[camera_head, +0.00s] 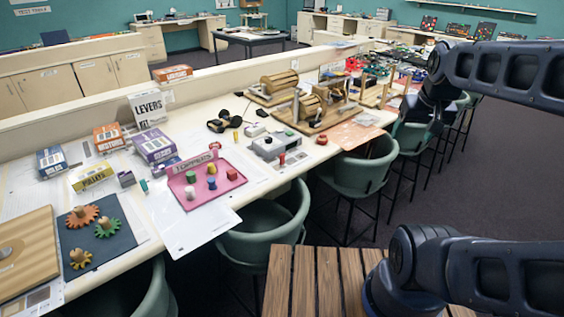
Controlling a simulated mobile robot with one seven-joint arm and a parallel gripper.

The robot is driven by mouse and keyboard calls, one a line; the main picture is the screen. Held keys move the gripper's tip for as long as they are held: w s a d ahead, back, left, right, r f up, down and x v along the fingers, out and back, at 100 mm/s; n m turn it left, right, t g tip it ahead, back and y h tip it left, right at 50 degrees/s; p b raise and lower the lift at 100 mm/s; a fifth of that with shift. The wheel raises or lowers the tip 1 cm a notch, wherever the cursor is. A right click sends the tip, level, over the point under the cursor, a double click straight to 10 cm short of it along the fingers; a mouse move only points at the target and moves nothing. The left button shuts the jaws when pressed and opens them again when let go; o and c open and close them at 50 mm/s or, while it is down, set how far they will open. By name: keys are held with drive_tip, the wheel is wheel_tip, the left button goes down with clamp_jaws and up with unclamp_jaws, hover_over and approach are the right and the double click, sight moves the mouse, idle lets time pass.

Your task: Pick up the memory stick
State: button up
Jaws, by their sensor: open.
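I cannot make out a memory stick for certain. Small items that are too small to identify lie on the long white bench (190,238): a teal piece (144,185) left of the pink tray, a dark bluish block (126,179) beside it, and a small black piece (262,113) near the wooden models. My gripper (412,110) is at the end of my dark arm, at the upper right, over the bench's far part. It is small and dark here; its jaws are open, and I see nothing held in it.
A pink tray (222,190) with coloured pegs, a dark board (122,252) with gears, several boxes such as the LEVERS box (148,108), a grey device (267,146) and wooden models (318,120) crowd the bench. Green chairs (262,238) line its front. Open carpet (500,190) lies right.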

drive_tip(key=c, duration=0.6)
drive_tip(key=shift+o, duration=0.2)
drive_tip(key=n+g, duration=0.5)
drive_tip(key=n, duration=2.3)
hover_over(282, 154)
drive_tip(key=f, duration=1.8)
drive_tip(key=shift+s+f, duration=0.25)
wheel_tip(282, 154, down, 5)
drive_tip(key=shift+r, duration=0.1)
drive_tip(key=shift+w+f, duration=0.15)
drive_tip(key=shift+f, duration=1.25)
drive_tip(key=shift+w+f, duration=0.1)
drive_tip(key=shift+f, duration=1.25)
